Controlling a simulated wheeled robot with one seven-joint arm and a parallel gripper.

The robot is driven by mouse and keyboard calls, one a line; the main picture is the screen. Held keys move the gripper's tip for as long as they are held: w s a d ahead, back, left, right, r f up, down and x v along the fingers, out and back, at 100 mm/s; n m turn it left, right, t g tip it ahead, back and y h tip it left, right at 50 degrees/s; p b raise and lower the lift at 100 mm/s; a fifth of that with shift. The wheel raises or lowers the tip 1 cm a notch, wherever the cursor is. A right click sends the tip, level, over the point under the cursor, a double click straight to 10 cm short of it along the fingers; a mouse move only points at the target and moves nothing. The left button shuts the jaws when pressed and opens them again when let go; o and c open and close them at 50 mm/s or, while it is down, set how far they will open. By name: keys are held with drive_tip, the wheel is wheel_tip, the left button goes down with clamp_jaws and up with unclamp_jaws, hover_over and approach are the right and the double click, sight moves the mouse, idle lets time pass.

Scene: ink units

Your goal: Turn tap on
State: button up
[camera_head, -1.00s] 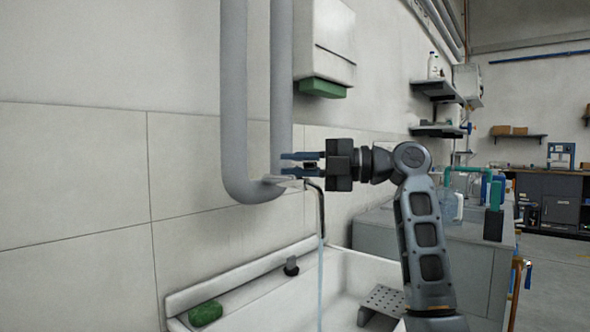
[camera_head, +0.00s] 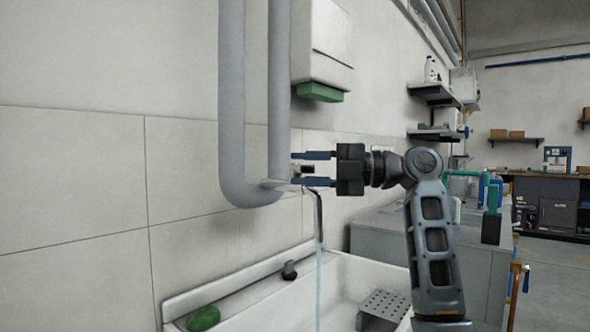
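The tap's dark curved spout (camera_head: 319,215) hangs over the white sink (camera_head: 345,272), and a thin pale blue stream of water (camera_head: 318,290) runs from it down into the basin. The light metal tap handle (camera_head: 277,184) shows beside the lower bend of the grey pipe. My gripper (camera_head: 300,169) is open, its two blue fingers pointing left, one above the other with a gap between them. Its fingertips are close to the handle. I cannot tell whether the lower finger touches it.
Thick grey pipes (camera_head: 232,100) run down the wall just left of my gripper. A white dispenser (camera_head: 322,45) with a green base hangs above. A green sponge (camera_head: 203,318) and a perforated drain plate (camera_head: 384,305) are at the sink. A counter stands behind on the right.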

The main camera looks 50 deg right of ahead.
drive_tip(key=v, duration=0.5)
drive_tip(key=shift+s, duration=0.15)
idle(0.3)
